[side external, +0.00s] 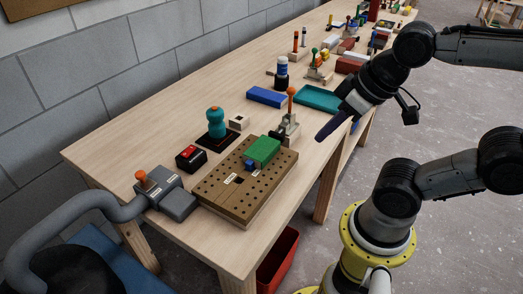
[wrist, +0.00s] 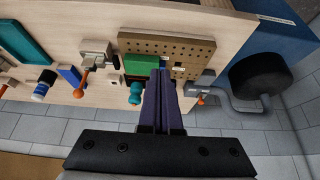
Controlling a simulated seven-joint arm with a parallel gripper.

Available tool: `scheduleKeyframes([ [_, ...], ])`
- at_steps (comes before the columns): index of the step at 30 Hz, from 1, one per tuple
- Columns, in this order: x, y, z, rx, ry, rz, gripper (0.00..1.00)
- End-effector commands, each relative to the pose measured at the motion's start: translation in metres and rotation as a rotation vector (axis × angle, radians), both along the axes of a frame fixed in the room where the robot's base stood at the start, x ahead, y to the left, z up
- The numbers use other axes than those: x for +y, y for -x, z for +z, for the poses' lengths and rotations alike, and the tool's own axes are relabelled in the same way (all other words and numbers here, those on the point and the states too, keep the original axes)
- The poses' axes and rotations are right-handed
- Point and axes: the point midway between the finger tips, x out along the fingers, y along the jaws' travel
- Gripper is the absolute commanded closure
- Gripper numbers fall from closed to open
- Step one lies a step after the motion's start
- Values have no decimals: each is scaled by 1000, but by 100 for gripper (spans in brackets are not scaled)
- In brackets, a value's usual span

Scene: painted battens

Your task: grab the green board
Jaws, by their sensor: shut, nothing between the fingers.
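The green board (side external: 264,150) is a short block lying on the brown perforated board (side external: 219,194) near the table's front edge. A small blue piece (side external: 248,165) is beside it. In the wrist view the green board (wrist: 140,65) is just left of my fingertips, on the perforated board (wrist: 150,44). My gripper (side external: 321,137) has dark purple fingers that are shut and empty. In the side view they are up and to the right of the green board, apart from it. In the wrist view the fingers (wrist: 160,73) are together and cover part of the perforated board.
A clamp with an orange knob (side external: 290,92) stands close behind the green board. A teal tray (side external: 318,98), a blue block (side external: 267,97), a teal knobbed piece (side external: 216,122) and a red-black box (side external: 190,157) are around it. A grey bent tube (side external: 110,201) is at the left end.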

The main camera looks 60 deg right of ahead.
Motion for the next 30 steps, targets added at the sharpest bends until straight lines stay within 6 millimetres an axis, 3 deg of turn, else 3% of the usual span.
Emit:
scheduleKeyframes([
  [2, 0, 0, 0, 0, 0, 0, 95],
  [18, 0, 0, 0, 0, 0, 0, 0],
  [26, 0, 0, 0, 0, 8, 16, 0],
  [30, 0, 2, 0, 12, 76, 143, 0],
])
